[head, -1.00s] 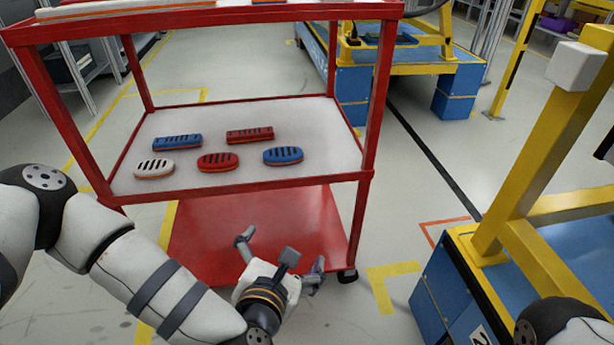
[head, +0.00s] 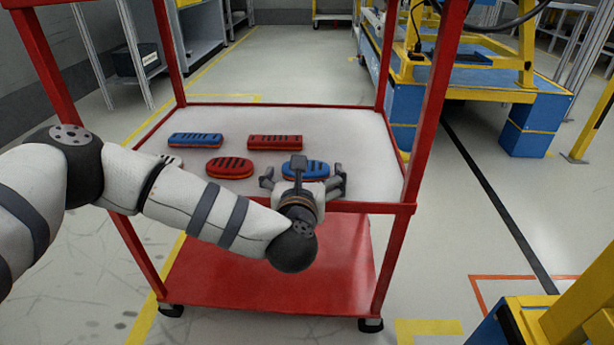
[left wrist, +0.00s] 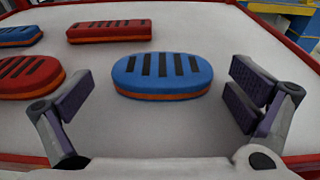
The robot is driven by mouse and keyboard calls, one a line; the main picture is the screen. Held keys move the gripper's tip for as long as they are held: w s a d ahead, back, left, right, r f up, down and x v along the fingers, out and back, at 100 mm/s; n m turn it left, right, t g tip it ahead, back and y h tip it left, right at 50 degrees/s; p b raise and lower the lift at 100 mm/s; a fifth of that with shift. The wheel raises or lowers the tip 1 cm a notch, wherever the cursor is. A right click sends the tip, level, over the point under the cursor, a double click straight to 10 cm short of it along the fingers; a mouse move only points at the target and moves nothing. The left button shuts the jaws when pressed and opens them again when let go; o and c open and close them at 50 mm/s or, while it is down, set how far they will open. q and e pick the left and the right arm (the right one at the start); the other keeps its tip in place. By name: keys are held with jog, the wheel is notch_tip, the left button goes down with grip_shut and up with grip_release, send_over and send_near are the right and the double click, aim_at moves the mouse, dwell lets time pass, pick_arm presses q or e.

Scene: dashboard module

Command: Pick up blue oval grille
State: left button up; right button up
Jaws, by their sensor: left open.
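The blue oval grille (head: 308,170) lies flat on the white middle shelf of the red cart, near its front edge. It has dark slots and an orange lower rim. In the left wrist view the blue oval grille (left wrist: 162,75) sits ahead, between the spread fingers and apart from both. My left gripper (head: 303,180) is open and empty at the shelf's front edge, partly covering the grille in the head view. Its two fingers also show in the left wrist view (left wrist: 160,103). My right gripper is not in view.
A red oval grille (head: 230,168) lies just left, with a red rectangular grille (head: 275,142) and a blue rectangular grille (head: 195,140) behind. A white grille (head: 170,159) is mostly hidden by my left arm. Red cart posts (head: 433,110) flank the shelf (head: 365,150); its right side is bare.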

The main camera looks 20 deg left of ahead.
pick_arm(q)
jog(key=shift+w+a+f, duration=0.1)
jog(key=shift+w+f, duration=0.1)
jog(key=shift+w, duration=0.4)
jog(key=shift+c, duration=0.6)
jog(key=c, duration=0.9)
jog(key=shift+f, duration=0.1)
jog(key=shift+c, duration=0.7)
jog(key=shift+s, duration=0.1)
